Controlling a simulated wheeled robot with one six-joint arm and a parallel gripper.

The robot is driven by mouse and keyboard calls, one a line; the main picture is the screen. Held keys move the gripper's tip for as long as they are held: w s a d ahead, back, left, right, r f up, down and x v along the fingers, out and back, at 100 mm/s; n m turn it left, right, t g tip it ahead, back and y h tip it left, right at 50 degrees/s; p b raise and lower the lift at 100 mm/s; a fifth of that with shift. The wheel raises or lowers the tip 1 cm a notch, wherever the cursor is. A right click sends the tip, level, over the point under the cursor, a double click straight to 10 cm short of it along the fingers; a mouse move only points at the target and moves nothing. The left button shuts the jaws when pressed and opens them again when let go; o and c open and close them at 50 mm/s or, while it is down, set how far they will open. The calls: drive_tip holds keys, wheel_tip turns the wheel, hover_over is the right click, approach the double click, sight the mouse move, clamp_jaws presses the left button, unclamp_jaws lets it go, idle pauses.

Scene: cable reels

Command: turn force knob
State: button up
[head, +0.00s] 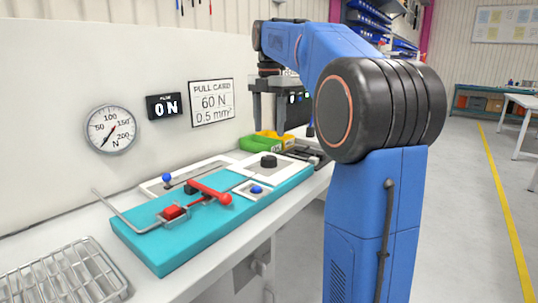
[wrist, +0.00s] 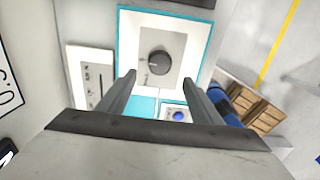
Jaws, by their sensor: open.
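The force knob is a round black knob (head: 268,160) on a pale plate at the far end of the teal bench fixture (head: 150,245). In the wrist view the knob (wrist: 160,63) sits on a grey plate, with a small light mark on its face. My gripper (head: 267,128) is above the fixture near the knob, pointing down. In the wrist view my gripper (wrist: 166,88) is open and empty, its two fingers apart. The knob shows just beyond the fingertips and between their lines, with no visible contact.
A round gauge (head: 110,130), a display reading 0 N (head: 164,107) and a card reading 60 N (head: 212,102) are behind. A wire rack (head: 65,275) lies front left.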

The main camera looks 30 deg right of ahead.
sight(269, 157)
wheel_tip(269, 157, down, 10)
idle(0.5)
drive_tip(key=c, duration=1.1)
